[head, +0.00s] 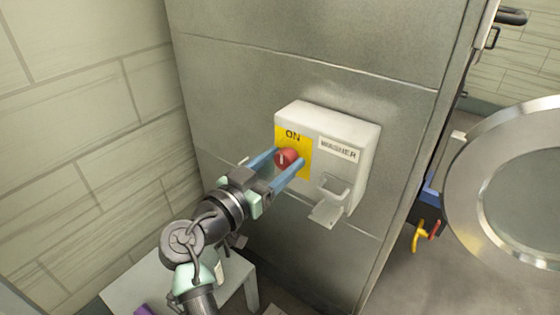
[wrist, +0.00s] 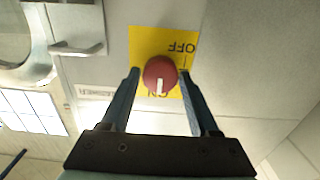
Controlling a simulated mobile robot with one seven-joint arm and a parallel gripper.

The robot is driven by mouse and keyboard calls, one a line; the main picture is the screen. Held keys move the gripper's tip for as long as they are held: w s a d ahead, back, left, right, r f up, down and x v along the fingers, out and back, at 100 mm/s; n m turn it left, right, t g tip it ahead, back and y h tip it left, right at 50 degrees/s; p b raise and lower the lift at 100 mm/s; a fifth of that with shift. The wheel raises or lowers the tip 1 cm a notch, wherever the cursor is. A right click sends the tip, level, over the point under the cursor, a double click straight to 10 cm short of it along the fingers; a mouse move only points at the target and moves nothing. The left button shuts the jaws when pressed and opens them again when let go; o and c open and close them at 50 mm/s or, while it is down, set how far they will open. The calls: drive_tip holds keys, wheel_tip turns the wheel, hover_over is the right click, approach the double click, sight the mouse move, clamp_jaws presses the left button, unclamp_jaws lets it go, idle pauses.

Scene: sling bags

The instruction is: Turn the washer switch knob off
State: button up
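The red washer switch knob (head: 287,158) sits on a yellow plate (head: 306,166) on the front of a white box labelled WASHER (head: 352,133). In the wrist view the knob (wrist: 159,74) shows a white mark pointing to the ON label; OFF is printed at the opposite end of the yellow plate (wrist: 146,42). My gripper (head: 286,157) is open, with its two blue fingers on either side of the knob. In the wrist view a gap shows between each finger and the knob. The OFF label is hidden in the head view.
A white bracket-like handle (head: 332,188) sticks out from the box, right of the knob. The box is mounted on a grey panel wall (head: 240,80). A tiled wall (head: 90,120) stands at left, a small white table (head: 150,283) below, and a round metal door (head: 470,200) at right.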

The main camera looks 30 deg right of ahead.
clamp_jaws()
drive_tip(key=shift+n, duration=0.3)
drive_tip(key=n+p, duration=0.1)
drive_tip(key=n, duration=0.2)
drive_tip(key=shift+n+p, duration=0.3)
drive_tip(key=shift+p, duration=0.1)
drive_tip(key=n+p, duration=0.2)
drive_tip(key=n, duration=0.2)
drive_tip(key=shift+w+n, duration=0.1)
drive_tip(key=shift+n, duration=0.2)
drive_tip(key=n+p, duration=0.3)
drive_tip(key=n, duration=0.2)
drive_tip(key=shift+p, duration=0.4)
drive_tip(key=shift+a+f+n+p, duration=0.1)
drive_tip(key=shift+f+n+p, duration=0.1)
drive_tip(key=shift+n+p, duration=1.35)
drive_tip(key=shift+n+b, duration=0.35)
drive_tip(key=shift+n, duration=0.3)
